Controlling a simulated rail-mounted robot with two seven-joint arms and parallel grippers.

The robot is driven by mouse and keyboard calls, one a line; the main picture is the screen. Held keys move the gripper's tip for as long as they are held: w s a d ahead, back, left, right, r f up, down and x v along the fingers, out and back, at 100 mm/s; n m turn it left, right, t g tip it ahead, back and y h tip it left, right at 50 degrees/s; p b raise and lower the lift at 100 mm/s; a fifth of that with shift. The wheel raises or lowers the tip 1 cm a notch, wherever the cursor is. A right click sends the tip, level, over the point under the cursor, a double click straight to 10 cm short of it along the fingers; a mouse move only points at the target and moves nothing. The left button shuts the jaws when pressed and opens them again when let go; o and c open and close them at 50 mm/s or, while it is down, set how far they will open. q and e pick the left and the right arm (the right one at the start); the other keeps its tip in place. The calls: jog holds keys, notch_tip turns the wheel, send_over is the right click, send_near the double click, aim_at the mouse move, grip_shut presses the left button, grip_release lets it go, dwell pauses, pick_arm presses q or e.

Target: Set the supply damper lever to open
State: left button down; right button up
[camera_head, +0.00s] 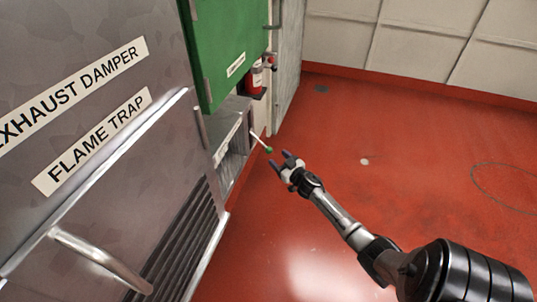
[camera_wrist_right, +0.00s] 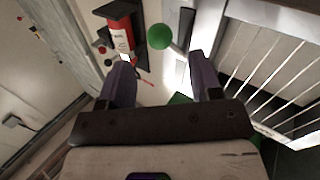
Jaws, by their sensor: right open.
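A thin pale lever with a green ball knob (camera_head: 269,150) sticks out from the grey housing beside a louvred opening, under the green panel. In the right wrist view the knob (camera_wrist_right: 160,36) is ahead of the fingertips, roughly between them in the picture. My right gripper (camera_head: 281,162) is open and empty, close to the knob and just below and right of it. Its two dark fingers (camera_wrist_right: 163,72) stand apart with nothing between them. The lever's pivot and any position marks cannot be made out. My left gripper is not in view.
A red fire extinguisher (camera_head: 256,82) stands in a recess behind the lever. The louvred opening (camera_head: 232,158) is close by. A grey cabinet labelled EXHAUST DAMPER and FLAME TRAP (camera_head: 95,140), with a bar handle (camera_head: 100,258), fills the left. The red floor (camera_head: 400,160) at right is clear.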

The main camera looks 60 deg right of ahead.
aim_at(271, 151)
jog(key=b+x, duration=0.2)
jog(key=x, duration=0.3)
jog(key=shift+w+d+f, duration=0.1)
jog(key=shift+w+f, duration=0.05)
jog(key=shift+w, duration=0.05)
jog(key=shift+b+x, duration=0.55)
jog(key=shift+x, duration=0.3)
grip_shut()
